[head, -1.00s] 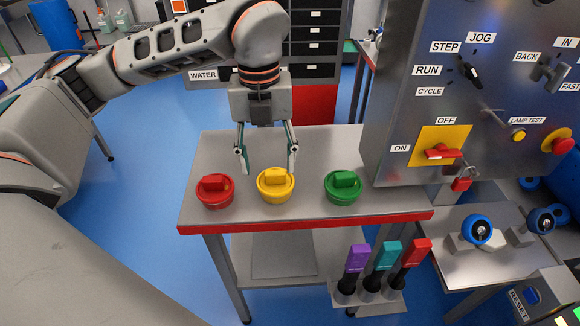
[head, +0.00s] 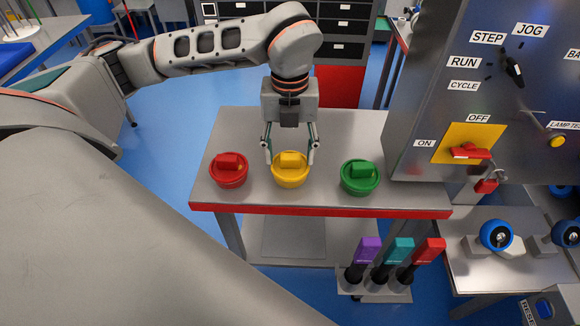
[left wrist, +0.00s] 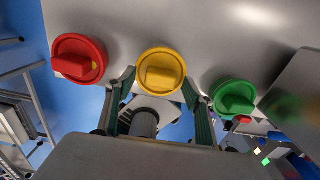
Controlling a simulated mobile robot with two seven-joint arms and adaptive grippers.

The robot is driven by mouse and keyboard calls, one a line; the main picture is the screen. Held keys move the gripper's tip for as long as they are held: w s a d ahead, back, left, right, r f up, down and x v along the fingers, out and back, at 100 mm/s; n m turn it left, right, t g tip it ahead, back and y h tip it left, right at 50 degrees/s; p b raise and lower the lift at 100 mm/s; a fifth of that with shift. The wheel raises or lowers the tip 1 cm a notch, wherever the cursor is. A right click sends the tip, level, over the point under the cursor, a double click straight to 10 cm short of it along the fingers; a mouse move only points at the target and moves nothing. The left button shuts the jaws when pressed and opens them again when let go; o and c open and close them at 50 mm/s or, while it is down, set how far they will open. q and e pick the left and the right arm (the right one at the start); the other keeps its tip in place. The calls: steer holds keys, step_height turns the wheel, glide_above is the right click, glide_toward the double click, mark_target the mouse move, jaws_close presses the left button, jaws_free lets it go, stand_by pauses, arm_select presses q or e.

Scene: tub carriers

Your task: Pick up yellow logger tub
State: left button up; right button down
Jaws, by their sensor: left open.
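The yellow logger tub (head: 290,170), round with a raised block on its lid, stands on the grey table between a red tub (head: 229,170) and a green tub (head: 360,178). My left gripper (head: 290,158) is open above and just behind the yellow tub, its fingers spread to about the tub's width. In the left wrist view the yellow tub (left wrist: 161,71) lies between and beyond the two fingertips (left wrist: 157,78), with nothing held. Whether the fingers touch the tub cannot be told. My right gripper is in neither view.
The grey table (head: 350,130) has a red front edge and is clear behind the tubs. A control panel (head: 420,110) with a yellow switch plate rises at its right. Purple, teal and red-handled items (head: 400,252) stand in a low rack in front.

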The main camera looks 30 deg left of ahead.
arm_select(q)
steer(key=shift+f, duration=0.3)
jaws_close()
steer(key=shift+r, duration=0.15)
